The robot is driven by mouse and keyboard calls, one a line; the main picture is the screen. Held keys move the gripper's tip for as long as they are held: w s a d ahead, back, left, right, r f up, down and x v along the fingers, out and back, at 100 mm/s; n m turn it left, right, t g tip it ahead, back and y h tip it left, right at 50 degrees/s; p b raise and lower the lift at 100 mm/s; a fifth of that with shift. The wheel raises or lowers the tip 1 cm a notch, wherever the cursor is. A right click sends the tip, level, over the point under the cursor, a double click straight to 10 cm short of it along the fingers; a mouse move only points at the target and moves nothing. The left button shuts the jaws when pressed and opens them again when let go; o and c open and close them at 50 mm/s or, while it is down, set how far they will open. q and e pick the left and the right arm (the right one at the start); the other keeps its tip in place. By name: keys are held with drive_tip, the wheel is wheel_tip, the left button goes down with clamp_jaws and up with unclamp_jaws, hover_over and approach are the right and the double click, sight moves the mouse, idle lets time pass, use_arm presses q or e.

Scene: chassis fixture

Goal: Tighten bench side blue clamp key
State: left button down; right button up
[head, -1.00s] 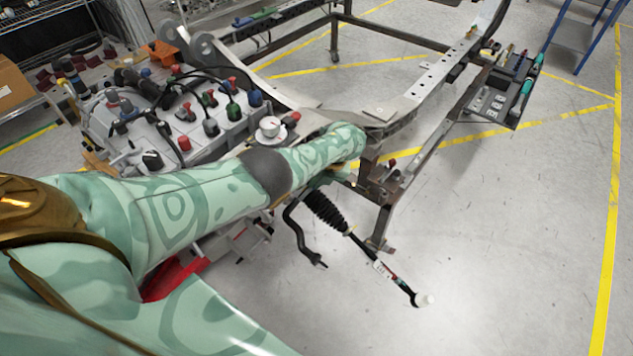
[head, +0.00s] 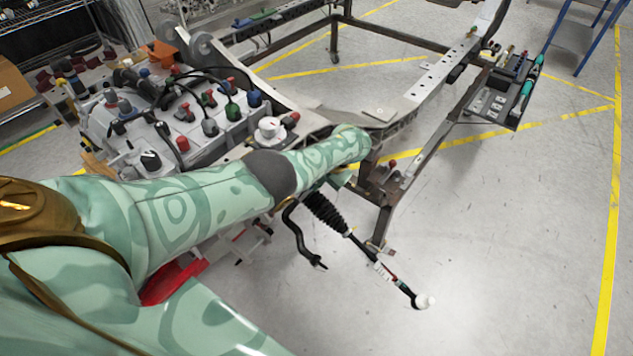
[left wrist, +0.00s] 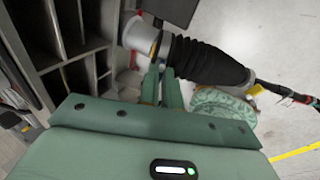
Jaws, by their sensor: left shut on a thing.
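My left arm reaches in from the left in the head view and hides most of its hand beneath the chassis frame's near end. In the left wrist view my left gripper (left wrist: 161,84) has its two green fingers close together, shut on a small piece just below a pale metal collar (left wrist: 140,36). A sliver of blue, the clamp key (left wrist: 160,63), shows at the fingertips; most of it is hidden. A black ribbed boot (left wrist: 208,62) with a rod runs right from the collar; the boot also shows in the head view (head: 325,212). My right gripper is not in view.
The steel chassis frame (head: 425,87) extends behind the arm. A grey bench fixture with coloured knobs (head: 150,140) stands left, beside a white dial gauge (head: 269,130). A tool tray (head: 497,102) hangs at right. Grey compartments (left wrist: 75,50) lie close left of the fingers. Floor at right is clear.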

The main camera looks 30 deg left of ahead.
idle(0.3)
use_arm(q)
drive_tip(key=c, duration=1.6)
unclamp_jaws()
drive_tip(key=shift+r, duration=0.1)
drive_tip(key=p+v, duration=0.8)
drive_tip(key=v, duration=0.8)
drive_tip(key=shift+r, duration=0.1)
